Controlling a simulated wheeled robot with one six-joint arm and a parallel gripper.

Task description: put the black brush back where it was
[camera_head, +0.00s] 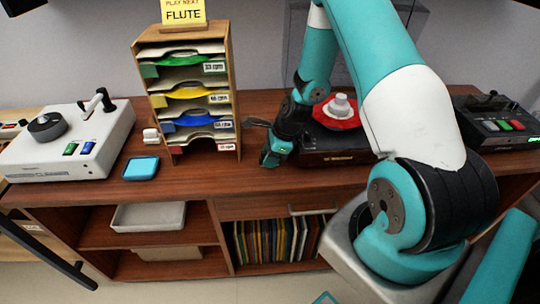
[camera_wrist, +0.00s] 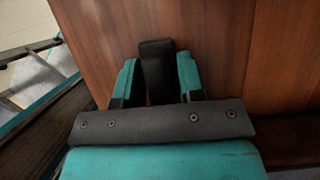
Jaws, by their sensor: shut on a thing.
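My gripper (camera_head: 274,152) is low over the wooden counter, between the letter-rack-like sleeve stand and the dark turntable. In the wrist view its two teal fingers are shut on the black brush (camera_wrist: 157,66), which shows as a dark block between them, with wood around it. In the head view the brush is mostly hidden by the gripper, and I cannot tell whether it touches the counter. A blue square pad (camera_head: 141,168) and a small white block (camera_head: 151,136) lie on the counter left of the stand.
The wooden sleeve stand (camera_head: 235,104) with a FLUTE sign (camera_head: 184,13) is just left of my gripper. The turntable (camera_head: 335,157) with a red disc (camera_head: 322,112) is close on the right. A white device (camera_head: 72,140) stands at far left. Bare counter (camera_head: 220,178) lies in front.

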